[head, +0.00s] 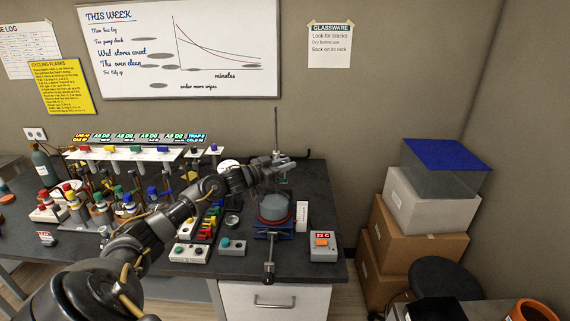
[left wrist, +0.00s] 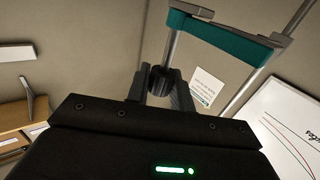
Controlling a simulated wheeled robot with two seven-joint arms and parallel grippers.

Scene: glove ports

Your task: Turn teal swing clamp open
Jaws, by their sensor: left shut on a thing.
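The teal swing clamp (left wrist: 225,38) shows in the left wrist view as a slanting teal arm, joined at its right end to a long metal rod. A shorter metal post hangs from its left end to a dark ribbed knob (left wrist: 158,80). My left gripper (left wrist: 160,92) is shut on this knob, with one finger on each side. In the head view my left gripper (head: 288,163) is at the thin upright stand rod (head: 276,130), behind the lab jack. The clamp is too small and covered there to make out. My right gripper is not in view.
A round grey vessel (head: 273,207) sits on a blue lab jack (head: 270,228) just in front of the gripper. A controller with an orange button (head: 323,247) stands to its right. Flasks and small racks crowd the bench's left. Stacked boxes (head: 415,235) stand beyond the right edge.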

